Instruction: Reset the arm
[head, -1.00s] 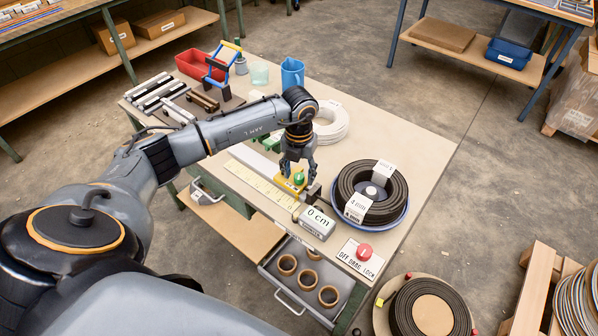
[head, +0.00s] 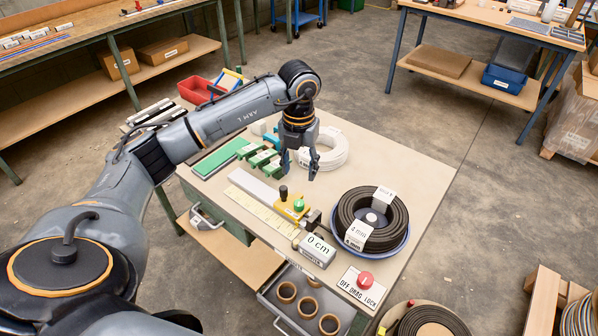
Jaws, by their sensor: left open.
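My left gripper (head: 299,166) hangs open and empty, fingers down, above the workbench between the white coil and the yellow slide. The yellow slide (head: 291,208) with a green knob (head: 298,205) and a black knob (head: 283,193) sits at the right end of the yellow ruler (head: 255,204). The gripper is apart from it. A grey display box (head: 317,250) beside the slide reads "0 cm". A plate marked OFF, DRAG, LOCK (head: 358,289) carries a red knob (head: 366,278) near the bench's front corner. My right gripper is out of view.
A black cable coil (head: 372,215) lies in a blue dish on the right of the workbench (head: 420,190). A white coil (head: 325,148) lies behind the gripper. Green blocks (head: 257,153) stand to the left. An open drawer (head: 310,305) holds several brown rings.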

